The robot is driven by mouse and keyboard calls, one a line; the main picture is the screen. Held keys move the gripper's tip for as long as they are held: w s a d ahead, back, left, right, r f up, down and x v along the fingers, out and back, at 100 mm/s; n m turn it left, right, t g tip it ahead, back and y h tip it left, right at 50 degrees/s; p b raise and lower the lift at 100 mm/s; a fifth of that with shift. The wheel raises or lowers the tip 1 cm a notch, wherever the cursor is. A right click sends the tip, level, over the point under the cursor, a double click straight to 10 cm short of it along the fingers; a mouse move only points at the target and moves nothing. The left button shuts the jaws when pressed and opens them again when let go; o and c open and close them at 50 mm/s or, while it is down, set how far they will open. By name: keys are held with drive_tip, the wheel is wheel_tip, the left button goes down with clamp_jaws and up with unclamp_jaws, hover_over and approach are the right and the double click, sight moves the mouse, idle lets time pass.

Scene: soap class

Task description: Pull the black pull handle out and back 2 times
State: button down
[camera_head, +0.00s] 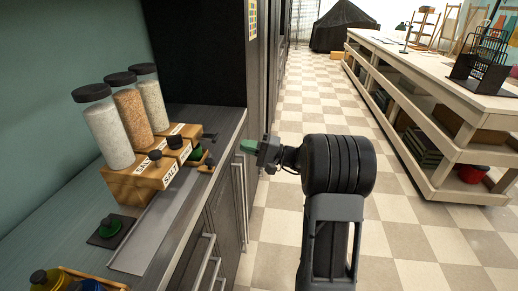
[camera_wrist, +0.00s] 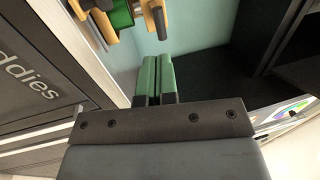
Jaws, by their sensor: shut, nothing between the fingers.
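A wooden dispenser block (camera_head: 140,182) with labelled fronts stands on the counter. Three clear jars with black lids, filled with pale and tan grains, stand upright on it. I cannot tell which of these is the black pull handle. My gripper (camera_head: 247,146) is to the right of the block, past the counter edge, touching nothing. In the wrist view its green fingers (camera_wrist: 158,75) are together and empty.
Wooden parts with a green piece (camera_wrist: 121,13) show in the wrist view. Dark cabinets flank the counter. The checkered floor (camera_head: 300,110) is clear; shelves stand right.

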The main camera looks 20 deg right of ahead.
sight(214, 137)
drive_tip(key=p+x, duration=0.1)
drive_tip(key=x, duration=0.6)
idle(0.3)
drive_tip(key=a+b, duration=0.1)
drive_tip(key=w+a+b, duration=0.1)
drive_tip(key=shift+w+a+f, duration=0.2)
drive_tip(key=shift+w+a, duration=0.1)
drive_tip(key=shift+w+a+r, duration=0.15)
drive_tip(key=shift+w+a, duration=0.05)
drive_tip(key=shift+a, duration=0.05)
drive_tip(key=shift+r, duration=0.2)
